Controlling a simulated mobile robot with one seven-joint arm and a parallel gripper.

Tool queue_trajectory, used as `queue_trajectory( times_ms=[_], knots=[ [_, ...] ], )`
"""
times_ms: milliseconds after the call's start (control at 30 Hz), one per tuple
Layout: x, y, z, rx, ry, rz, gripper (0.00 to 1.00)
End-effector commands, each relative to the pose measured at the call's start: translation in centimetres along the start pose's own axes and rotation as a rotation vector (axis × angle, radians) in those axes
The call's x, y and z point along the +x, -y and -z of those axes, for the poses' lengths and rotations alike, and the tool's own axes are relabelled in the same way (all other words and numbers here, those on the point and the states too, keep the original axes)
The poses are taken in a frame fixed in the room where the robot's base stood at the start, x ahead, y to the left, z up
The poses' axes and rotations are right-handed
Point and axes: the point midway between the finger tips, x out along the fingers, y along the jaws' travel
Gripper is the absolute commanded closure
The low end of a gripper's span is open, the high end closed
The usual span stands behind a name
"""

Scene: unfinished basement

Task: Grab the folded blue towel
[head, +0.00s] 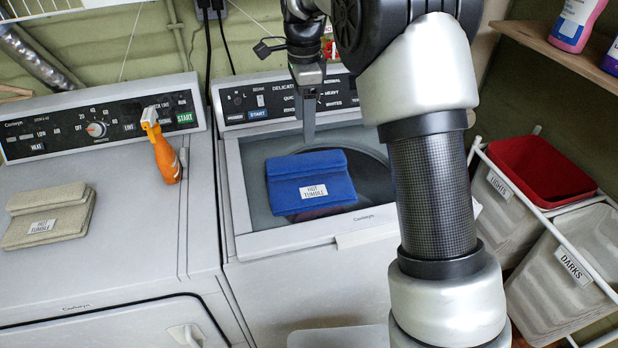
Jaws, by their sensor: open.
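The folded blue towel (320,170) lies on the glass lid of the washer (262,240) in the middle of the head view. A white label on it reads "HOT TUMBLE". My gripper (309,138) hangs above and behind the towel, in front of the washer's control panel, with a finger pointing down. It is open and holds nothing. It looks apart from the towel, though the exact height gap is hard to judge. Only one finger shows clearly.
A laundry sorter (545,212) with a red basket (540,170) stands at right. A shelf (560,50) with bottles is at upper right.

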Motion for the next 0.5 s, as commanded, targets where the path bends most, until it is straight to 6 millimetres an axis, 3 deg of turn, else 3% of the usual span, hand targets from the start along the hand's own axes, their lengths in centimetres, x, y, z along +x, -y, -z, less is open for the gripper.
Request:
queue_trajectory(
  times_ms=[200,500],
  knots=[
    [4.5,0.0,0.1,0.0,0.0,-0.002,0.33],
    [7.0,0.1,0.1,0.0,0.0,0.0,0.33]
  ],
)
